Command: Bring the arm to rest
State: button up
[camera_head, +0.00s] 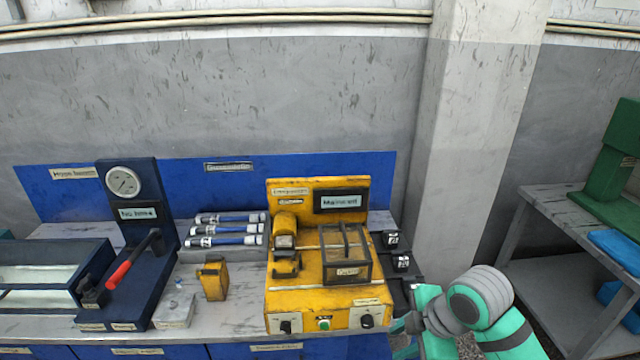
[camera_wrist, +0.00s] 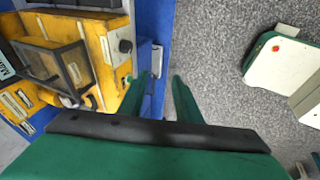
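My arm shows at the lower right of the head view, green and grey, folded beside the right end of the bench. My gripper (camera_wrist: 160,80) shows in the wrist view as two green fingers standing apart, with nothing between them. The gap looks down past the blue bench edge onto the floor. In the head view the fingertips are hard to make out. The yellow test machine (camera_head: 292,300) stands on the bench to the left of my arm. It also fills the left of the wrist view (camera_wrist: 112,50), close to the left finger.
Black bins (camera_head: 402,262) line the machine's right side. A dark blue gauge stand (camera_head: 140,250) with a red-handled lever, several hoses (camera_head: 225,240) and a small yellow part (camera_head: 212,278) occupy the bench. A grey side table (camera_head: 545,205) stands right. Speckled floor (camera_wrist: 215,60) is open beside the bench.

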jog(key=w+a+r+m+t+y, duration=0.1)
jog(key=w+a+m+t+y, duration=0.4)
jog(key=a, duration=0.7)
jog(key=w+a+r+m+t, duration=0.1)
jog(key=w+a+m+t, duration=0.3)
jog(key=a+m+t, duration=0.55)
jog(key=s+a+f+m+g+h, duration=0.15)
jog(key=s+f+m+h, duration=0.55)
jog(key=s+f, duration=0.85)
jog(key=s+d+n, duration=0.1)
jog(key=s+d, duration=0.2)
jog(key=s, duration=0.9)
jog(key=s+d+n+g, duration=0.1)
jog(key=s+d+n, duration=0.1)
jog(key=s, duration=1.1)
jog(key=shift+d+f+h, duration=0.25)
jog(key=shift+d+h, duration=0.15)
jog(key=shift+d, duration=0.1)
